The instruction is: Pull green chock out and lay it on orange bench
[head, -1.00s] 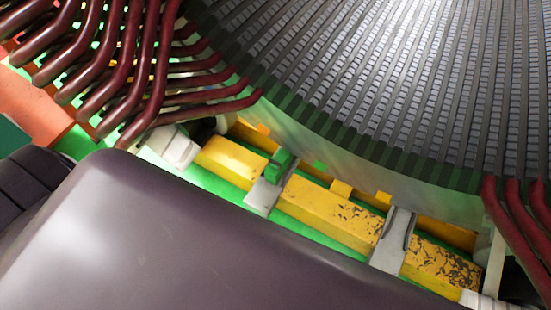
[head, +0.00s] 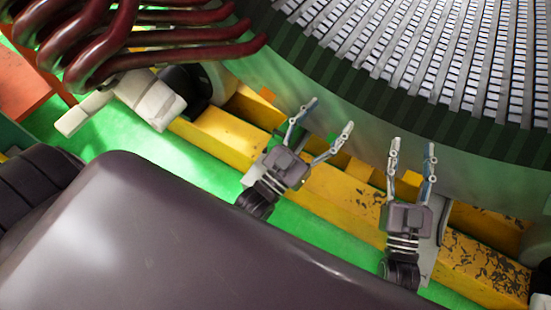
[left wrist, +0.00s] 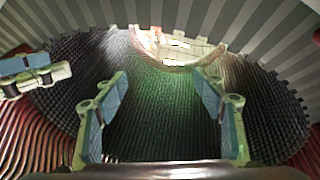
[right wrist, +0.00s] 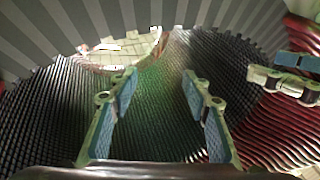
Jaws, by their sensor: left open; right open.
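I cannot make out the green chock for certain now; my left gripper covers the spot where a green block stood on a grey bracket. My left gripper (head: 331,115) is open and empty above the yellow beam, its fingers pointing towards the stator. My right gripper (head: 413,146) is open and empty to its right, over another grey bracket (head: 431,262). In both wrist views the open fingers (left wrist: 158,80) (right wrist: 159,78) have nothing between them, with the stator bore behind. An orange surface (head: 22,88), probably the orange bench, shows at the left edge.
The large stator (head: 440,60) fills the upper right. Dark red coil bars (head: 150,50) hang at upper left. A yellow beam (head: 340,195) runs diagonally below the stator over a green floor (head: 120,135). A white fitting (head: 150,100) stands at left.

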